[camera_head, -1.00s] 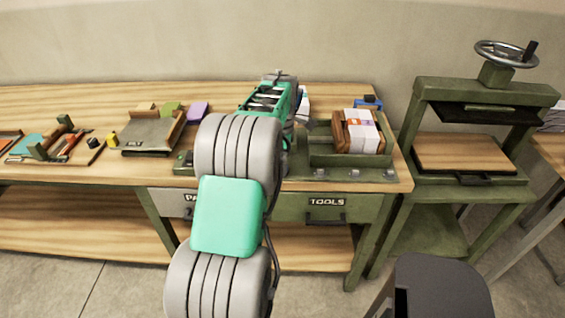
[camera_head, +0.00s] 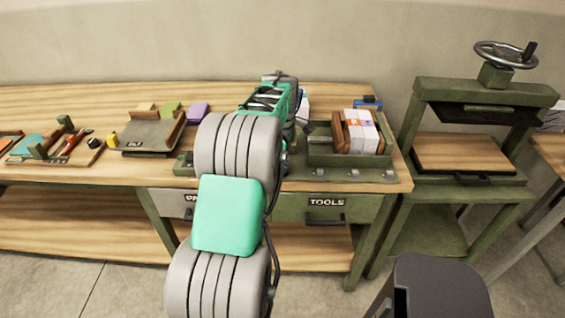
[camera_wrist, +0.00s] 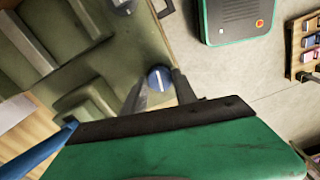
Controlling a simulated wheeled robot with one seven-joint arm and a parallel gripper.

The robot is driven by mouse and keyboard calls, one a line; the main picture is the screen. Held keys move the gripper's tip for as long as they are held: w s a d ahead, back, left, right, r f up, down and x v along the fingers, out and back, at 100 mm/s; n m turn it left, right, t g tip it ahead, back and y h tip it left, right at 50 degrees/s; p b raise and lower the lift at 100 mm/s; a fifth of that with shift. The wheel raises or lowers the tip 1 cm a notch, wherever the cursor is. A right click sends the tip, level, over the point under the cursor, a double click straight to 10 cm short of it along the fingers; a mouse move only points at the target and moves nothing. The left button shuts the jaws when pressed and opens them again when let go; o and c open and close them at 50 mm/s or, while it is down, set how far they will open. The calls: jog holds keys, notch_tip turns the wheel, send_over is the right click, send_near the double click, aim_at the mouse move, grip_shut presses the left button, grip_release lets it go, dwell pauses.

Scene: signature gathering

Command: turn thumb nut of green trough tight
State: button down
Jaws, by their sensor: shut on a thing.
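The green trough (camera_head: 345,160) stands at the right end of the bench, with a stack of cards and wooden blocks in it. In the wrist view, the trough's green wall and floor (camera_wrist: 60,60) fill the left. A round blue thumb nut (camera_wrist: 159,78) with a white line across its face sits at the edge of the green base. My gripper (camera_wrist: 160,86) is shut on this nut, one grey finger on each side. In the head view my arm hides this nut and my fingertips.
Another grey nut (camera_wrist: 122,5) shows farther along the same edge. In the head view several grey knobs (camera_head: 354,174) line the trough's front. A press with a handwheel (camera_head: 505,54) stands to the right. A dark stool (camera_head: 440,285) stands in front.

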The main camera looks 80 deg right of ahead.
jog(key=m, duration=0.4)
jog(key=shift+m, duration=0.3)
jog(key=m, duration=0.3)
jog(key=shift+m+p, duration=0.3)
jog(key=shift+p, duration=0.1)
jog(key=m, duration=0.3)
jog(key=shift+m, duration=2.1)
jog(key=c, duration=1)
grip_release()
jog(key=shift+o, duration=0.2)
notch_tip(320, 180, up, 8)
jog(key=shift+f+b, duration=0.1)
jog(key=shift+b, duration=0.2)
